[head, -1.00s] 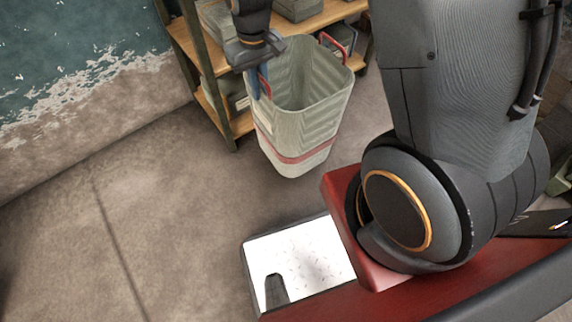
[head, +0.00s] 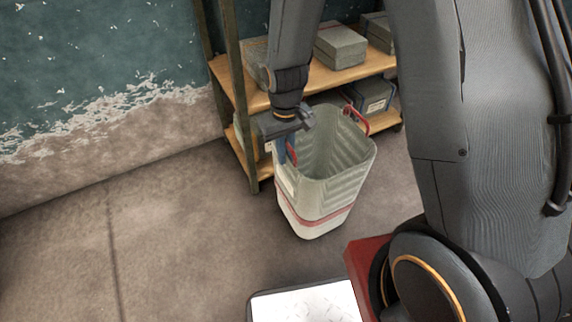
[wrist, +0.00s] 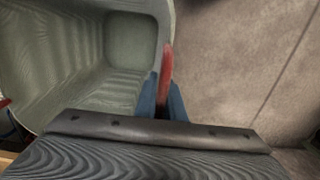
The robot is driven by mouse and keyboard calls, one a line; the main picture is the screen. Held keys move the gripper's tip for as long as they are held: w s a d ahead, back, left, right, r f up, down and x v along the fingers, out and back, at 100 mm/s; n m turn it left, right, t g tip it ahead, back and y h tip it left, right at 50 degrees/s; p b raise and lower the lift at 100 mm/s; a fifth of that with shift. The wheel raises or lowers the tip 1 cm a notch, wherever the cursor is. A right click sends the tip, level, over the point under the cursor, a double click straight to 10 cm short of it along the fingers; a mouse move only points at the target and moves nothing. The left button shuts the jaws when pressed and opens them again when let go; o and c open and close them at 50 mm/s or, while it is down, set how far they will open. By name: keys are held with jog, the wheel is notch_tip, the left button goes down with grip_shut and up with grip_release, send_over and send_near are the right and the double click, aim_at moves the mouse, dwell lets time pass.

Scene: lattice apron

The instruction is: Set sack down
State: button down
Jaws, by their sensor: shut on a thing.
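The sack (head: 335,180) is a pale grey-green, open-topped bag with a red band near its base and red handles. It hangs slightly tilted in the head view, and its inside looks empty. My gripper (head: 286,150) is at its left rim, shut on the near red handle. In the wrist view the blue fingers of my gripper (wrist: 161,100) close around the red handle, with the open sack (wrist: 100,50) to the left. Whether the sack's bottom touches the floor cannot be told.
A wooden shelf unit (head: 328,76) with grey boxes (head: 340,44) stands right behind the sack. The concrete floor (head: 180,240) to the left is clear. A white-topped plate (head: 305,303) and a red part of my base lie in front.

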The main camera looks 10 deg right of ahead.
jog(key=shift+f+b, duration=0.55)
jog(key=shift+f, duration=1.1)
jog(key=c, duration=1.8)
grip_release()
jog(key=shift+f, duration=0.15)
jog(key=shift+c, duration=0.2)
notch_tip(320, 180, up, 12)
jog(key=p, duration=0.4)
jog(key=shift+r, duration=0.2)
jog(key=s+a+r+n, duration=0.1)
jog(key=s+a+r, duration=0.2)
jog(key=s, duration=0.3)
jog(key=s+a+r+n, duration=0.1)
jog(key=s+a+r, duration=0.1)
jog(key=s+r, duration=0.3)
jog(key=s+a+r, duration=0.3)
jog(key=s+r, duration=0.1)
jog(key=s, duration=0.5)
jog(key=shift+s+a+r+n+y, duration=0.25)
jog(key=shift+a+r+n+y, duration=0.05)
jog(key=shift+a+n, duration=0.1)
